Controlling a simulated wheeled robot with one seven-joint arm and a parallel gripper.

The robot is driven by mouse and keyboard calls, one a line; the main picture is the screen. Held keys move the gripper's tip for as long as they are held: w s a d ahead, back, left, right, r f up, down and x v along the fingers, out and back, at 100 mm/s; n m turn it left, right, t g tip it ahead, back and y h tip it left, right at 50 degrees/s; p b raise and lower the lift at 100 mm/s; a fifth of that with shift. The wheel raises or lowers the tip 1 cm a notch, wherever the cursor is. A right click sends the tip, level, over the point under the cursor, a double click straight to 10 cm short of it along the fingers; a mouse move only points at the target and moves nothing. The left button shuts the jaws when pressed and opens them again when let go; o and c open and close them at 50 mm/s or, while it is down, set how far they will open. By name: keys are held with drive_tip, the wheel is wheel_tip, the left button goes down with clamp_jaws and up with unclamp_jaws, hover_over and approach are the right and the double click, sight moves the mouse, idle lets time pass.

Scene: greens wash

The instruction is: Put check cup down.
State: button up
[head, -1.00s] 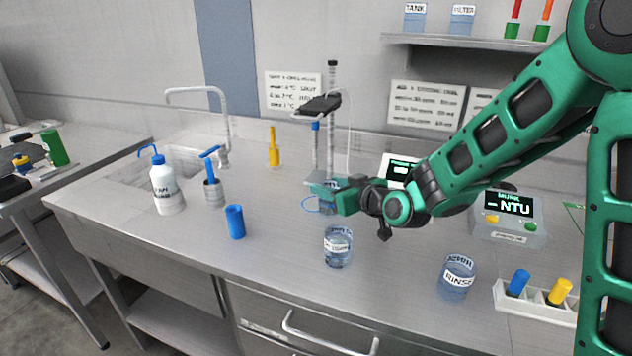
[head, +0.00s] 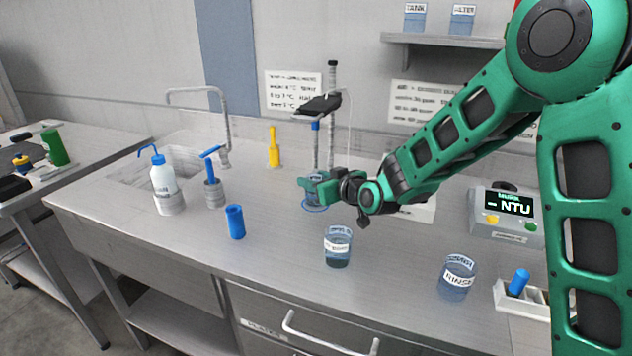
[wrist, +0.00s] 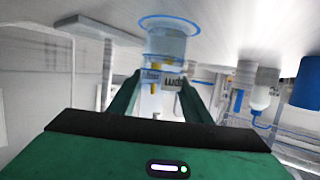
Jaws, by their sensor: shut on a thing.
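The check cup is a clear, blue-tinted cup with a white label. My gripper (head: 310,186) is shut on the check cup (head: 317,199) near the stand at the middle back of the bench. In the wrist view, which looks inverted, the cup (wrist: 166,45) is between my two fingers (wrist: 160,95), its label partly covered. A blue ring (wrist: 143,21) surrounds the cup's bench end; the ring (head: 314,209) also shows below the cup in the head view. I cannot tell whether the cup touches the bench.
A labelled beaker (head: 338,246) and a rinse cup (head: 457,278) stand in front. A blue cylinder (head: 235,222), wash bottle (head: 166,188) and sink are left. The stand (head: 331,115) rises close behind my gripper. An NTU meter (head: 507,215) is right. Bench between beaker and cylinder is clear.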

drive_tip(key=o, duration=1.1)
drive_tip(key=shift+o, duration=0.2)
drive_tip(key=v, duration=1.2)
drive_tip(key=shift+s, duration=0.15)
